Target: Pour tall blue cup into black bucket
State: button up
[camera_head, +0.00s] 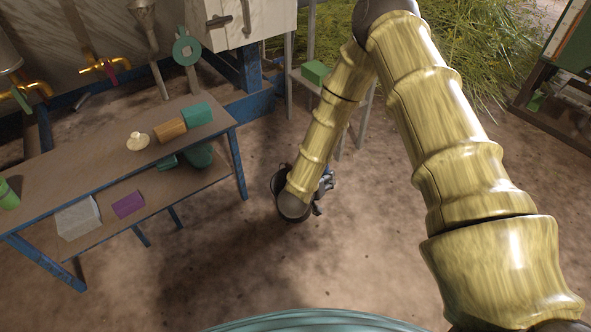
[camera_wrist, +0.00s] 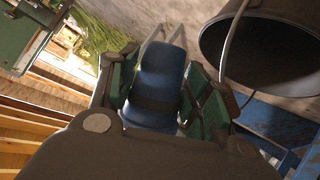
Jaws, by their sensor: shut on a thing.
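The tall blue cup (camera_wrist: 156,82) is between the green-padded fingers of my gripper (camera_wrist: 160,100) in the wrist view. My gripper is shut on it. Its contents do not show. The black bucket (camera_wrist: 237,15) shows at the upper right of the wrist view, with its dark opening beside the cup and apart from it in the picture. In the head view, the black bucket (camera_head: 277,182) is partly hidden behind my arm, and my gripper (camera_head: 325,187) shows just right of it. The cup is not clear there.
A blue-legged table (camera_head: 75,168) at the left holds an orange block (camera_head: 170,130), a teal block (camera_head: 197,114) and other items. Its lower shelf carries a purple block (camera_head: 128,204). A green block (camera_head: 315,72) sits on a stand behind my arm. The front dirt floor is clear.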

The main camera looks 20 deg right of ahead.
jog(key=shift+w+a+r+n+g+h+b, duration=0.3)
jog(key=shift+w+a+r+n+b, duration=0.1)
jog(key=shift+w+n, duration=0.1)
jog(key=shift+w+a+r+n+g+b, duration=0.25)
jog(key=shift+w+a+n+g+b, duration=0.05)
jog(key=shift+a+n+b, duration=0.1)
dwell(0.4)
jog(key=shift+w+r+n+g+h+b, duration=0.15)
jog(key=shift+r+n+g+h+b, duration=0.3)
jog(key=shift+n+h+b, duration=0.25)
dwell(0.5)
jog(key=shift+r+n+g+h+b, duration=0.3)
jog(key=shift+r+n+b, duration=0.1)
jog(key=shift+b, duration=0.5)
dwell(0.4)
jog(key=shift+f+n+g+h+b, duration=0.25)
jog(key=shift+f+n+h+b, duration=0.2)
jog(key=shift+b, duration=1.15)
jog(key=shift+a+r+n+h+b, duration=0.1)
jog(key=shift+r+n+h+b, duration=0.35)
jog(key=shift+b, duration=0.9)
jog(key=shift+w+a+r+g+p, duration=0.15)
jog(key=shift+r+g+p, duration=0.25)
jog(key=shift+p, duration=0.2)
jog(key=shift+w+a+r+n+h+p, duration=0.25)
jog(key=shift+w+a+n+p, duration=0.45)
jog(key=shift+p, duration=1.15)
